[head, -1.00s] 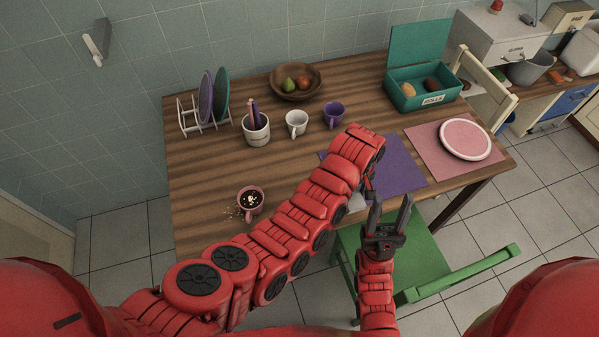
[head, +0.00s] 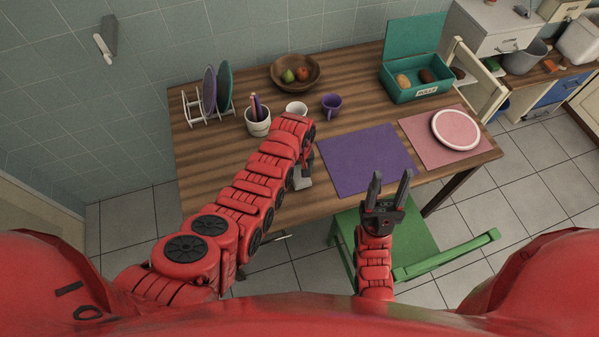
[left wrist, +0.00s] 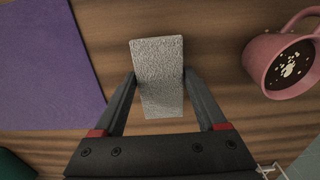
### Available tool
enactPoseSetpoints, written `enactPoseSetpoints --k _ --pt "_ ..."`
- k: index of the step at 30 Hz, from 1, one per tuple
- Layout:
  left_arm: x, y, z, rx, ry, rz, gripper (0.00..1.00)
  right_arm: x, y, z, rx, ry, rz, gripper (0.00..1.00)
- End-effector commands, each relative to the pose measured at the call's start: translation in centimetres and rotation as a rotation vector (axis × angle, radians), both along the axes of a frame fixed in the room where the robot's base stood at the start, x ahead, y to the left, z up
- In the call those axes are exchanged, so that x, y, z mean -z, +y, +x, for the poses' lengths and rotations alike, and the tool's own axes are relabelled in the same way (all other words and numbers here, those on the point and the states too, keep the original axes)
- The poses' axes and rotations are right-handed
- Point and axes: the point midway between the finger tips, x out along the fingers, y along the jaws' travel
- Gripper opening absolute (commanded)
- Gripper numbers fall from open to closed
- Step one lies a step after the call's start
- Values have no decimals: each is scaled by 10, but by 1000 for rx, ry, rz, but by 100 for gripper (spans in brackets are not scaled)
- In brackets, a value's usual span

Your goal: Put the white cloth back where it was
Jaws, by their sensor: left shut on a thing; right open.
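The white cloth (left wrist: 158,72) is a small folded block between the fingers of my left gripper (left wrist: 158,100) in the left wrist view. In the head view the cloth (head: 303,181) shows just below my left gripper (head: 303,166), left of the purple mat (head: 366,160). My left gripper is shut on the cloth. I cannot tell whether the cloth touches the table. My right gripper (head: 390,190) is open and empty above the green chair, in front of the purple mat.
A pink mug (left wrist: 262,68) with dark liquid and white bits stands right of the cloth in the left wrist view; my left arm hides it in the head view. A white cup (head: 297,107), purple mug (head: 331,106) and pen cup (head: 258,123) stand behind. The purple mat is bare.

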Motion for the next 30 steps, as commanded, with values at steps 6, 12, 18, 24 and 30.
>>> enactPoseSetpoints --k 6,12,18,24,30 --pt "17 0 0 0 2 0 22 1 0 0 0 0 0 50" --pt "22 0 0 -2 0 0 22 2 0 0 0 0 0 50" --pt "22 0 0 -2 -1 -1 22 1 0 0 0 0 0 50" --pt "26 0 0 -1 0 0 76 5 0 0 0 0 0 50" --pt "24 0 0 -1 0 0 100 4 0 0 0 0 0 50"
